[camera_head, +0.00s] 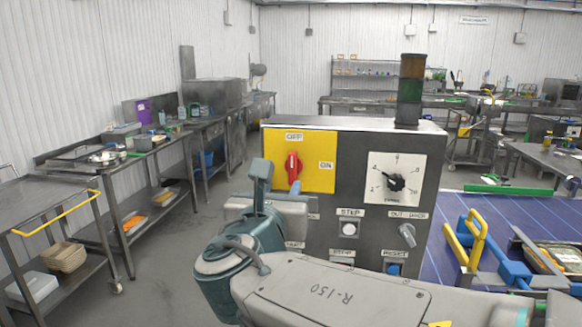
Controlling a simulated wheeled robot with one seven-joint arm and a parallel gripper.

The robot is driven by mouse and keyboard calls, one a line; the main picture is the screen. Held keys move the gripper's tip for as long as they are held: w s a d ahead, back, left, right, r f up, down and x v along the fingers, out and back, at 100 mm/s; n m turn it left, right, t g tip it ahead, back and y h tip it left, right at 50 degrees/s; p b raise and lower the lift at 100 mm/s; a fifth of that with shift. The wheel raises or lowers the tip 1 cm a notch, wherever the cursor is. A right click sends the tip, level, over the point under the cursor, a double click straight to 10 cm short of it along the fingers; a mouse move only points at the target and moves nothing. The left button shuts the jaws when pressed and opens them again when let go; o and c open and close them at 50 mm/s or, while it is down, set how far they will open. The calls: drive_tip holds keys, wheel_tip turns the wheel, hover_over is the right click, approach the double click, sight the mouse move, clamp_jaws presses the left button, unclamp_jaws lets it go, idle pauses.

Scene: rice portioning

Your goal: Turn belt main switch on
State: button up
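The belt main switch is a red rotary knob (293,168) on a yellow plate (318,176) at the upper left of a dark grey control box (352,150). The plate is marked OFF above the knob and ON to its right. The knob stands upright, in line with OFF. A grey finger points up; the gap between the fingers is hidden, and I see nothing held. My wrist and forearm cover the lower left of the box.
The box also carries a black dial (395,182), a white button (348,229), a grey selector (407,235), a blue button (394,269) and a signal tower (411,88). Right of it is a blue belt (450,212) with yellow-handled equipment (466,236). A steel cart (50,204) stands left; floor between is clear.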

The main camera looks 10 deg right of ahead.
sight(292, 168)
drive_tip(key=p+x, duration=0.1)
drive_tip(key=x, duration=1)
clamp_jaws()
